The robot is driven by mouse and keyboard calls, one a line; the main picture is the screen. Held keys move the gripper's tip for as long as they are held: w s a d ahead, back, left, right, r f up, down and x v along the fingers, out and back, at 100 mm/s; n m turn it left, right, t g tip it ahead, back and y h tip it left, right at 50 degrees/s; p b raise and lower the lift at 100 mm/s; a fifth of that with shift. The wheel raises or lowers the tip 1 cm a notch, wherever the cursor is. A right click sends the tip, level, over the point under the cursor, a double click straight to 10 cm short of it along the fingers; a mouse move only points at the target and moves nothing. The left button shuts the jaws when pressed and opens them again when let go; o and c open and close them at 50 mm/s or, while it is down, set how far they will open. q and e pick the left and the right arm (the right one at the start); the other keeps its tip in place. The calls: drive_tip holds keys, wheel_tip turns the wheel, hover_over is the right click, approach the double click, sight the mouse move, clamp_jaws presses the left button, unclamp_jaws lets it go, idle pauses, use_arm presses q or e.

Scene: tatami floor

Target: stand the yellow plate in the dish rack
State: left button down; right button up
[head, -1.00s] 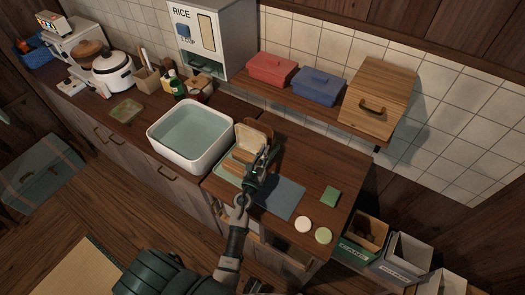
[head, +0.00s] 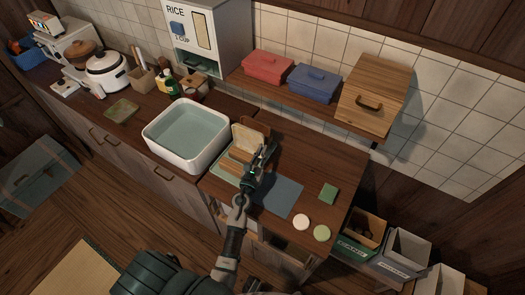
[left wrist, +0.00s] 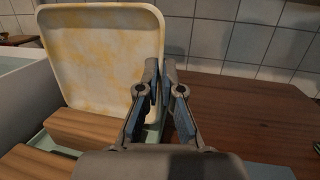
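The yellow plate (head: 246,137) is pale, square and mottled. It stands upright, leaning slightly, at the back of the dish rack (head: 223,171), which has a pale green base and wooden bars. In the left wrist view the plate (left wrist: 100,60) fills the upper left, behind the wooden bars (left wrist: 95,128). My left gripper (head: 265,152) is at the plate's right edge. In the left wrist view its fingers (left wrist: 161,75) show a narrow gap, with the plate's edge behind or between them. The plate's lower edge is hidden by the bars. My right gripper is not visible.
A white basin of water (head: 188,133) stands left of the rack. A blue-grey cloth (head: 279,194), a green square (head: 328,192) and two round pieces (head: 301,222) lie to the right. A shelf (head: 300,103) with boxes is behind. Counter right of the rack is mostly clear.

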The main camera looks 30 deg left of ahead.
use_arm(q)
drive_tip(key=shift+a+f+b, duration=0.35)
drive_tip(key=shift+f+b, duration=0.1)
drive_tip(key=shift+f, duration=0.15)
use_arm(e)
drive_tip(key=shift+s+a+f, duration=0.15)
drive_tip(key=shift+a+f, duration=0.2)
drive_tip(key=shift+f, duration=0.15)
use_arm(q)
drive_tip(key=shift+a, duration=0.35)
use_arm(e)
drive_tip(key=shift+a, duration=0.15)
use_arm(q)
drive_tip(key=shift+f, duration=0.25)
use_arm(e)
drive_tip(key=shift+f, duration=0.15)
use_arm(q)
drive_tip(key=shift+f+b, duration=0.25)
drive_tip(key=shift+b, duration=0.2)
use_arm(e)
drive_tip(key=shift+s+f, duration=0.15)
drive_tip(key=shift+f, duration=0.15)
use_arm(q)
drive_tip(key=shift+d, duration=0.1)
